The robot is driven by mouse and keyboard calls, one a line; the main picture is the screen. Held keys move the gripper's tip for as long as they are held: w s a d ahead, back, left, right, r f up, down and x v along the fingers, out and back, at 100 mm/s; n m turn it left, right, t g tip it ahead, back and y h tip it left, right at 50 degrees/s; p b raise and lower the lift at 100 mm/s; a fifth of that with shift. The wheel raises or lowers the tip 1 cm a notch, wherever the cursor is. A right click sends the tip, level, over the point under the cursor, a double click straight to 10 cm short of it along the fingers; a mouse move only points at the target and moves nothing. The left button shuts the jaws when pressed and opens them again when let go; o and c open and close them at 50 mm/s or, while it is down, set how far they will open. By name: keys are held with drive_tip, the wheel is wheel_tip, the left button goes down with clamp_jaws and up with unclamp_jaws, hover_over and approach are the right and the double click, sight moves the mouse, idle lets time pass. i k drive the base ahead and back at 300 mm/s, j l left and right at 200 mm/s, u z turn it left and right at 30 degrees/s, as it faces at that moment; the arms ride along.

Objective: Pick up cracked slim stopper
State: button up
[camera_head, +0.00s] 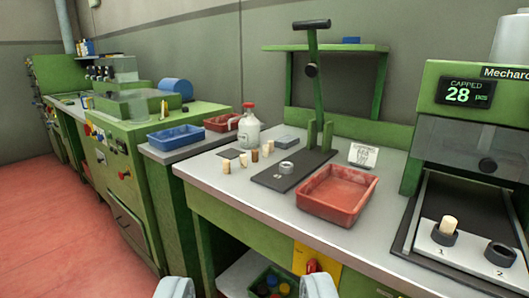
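Several small cork stoppers stand in a loose row on the grey bench top, left of the black press plate: a pale one (226,167), another pale one (244,160), and a darker brown one (255,155) among them. A pale stopper (449,225) stands in the holder marked 1 of the machine at the right. At this distance I cannot tell which stopper is slim or cracked. My gripper (246,288) shows only as two grey fingertips at the bottom edge, wide apart, with nothing between them. It is well short of the stoppers.
A red tray (337,194) sits on the bench front. The lever press (315,110) rises behind it. A white bottle with a red cap (249,130) stands behind the stoppers. Blue (175,137) and red (222,122) trays lie left. A crate of bottles (272,285) is below the bench.

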sight(243, 156)
drive_tip(key=i+l+u, duration=0.45)
drive_tip(key=i+l, duration=0.45)
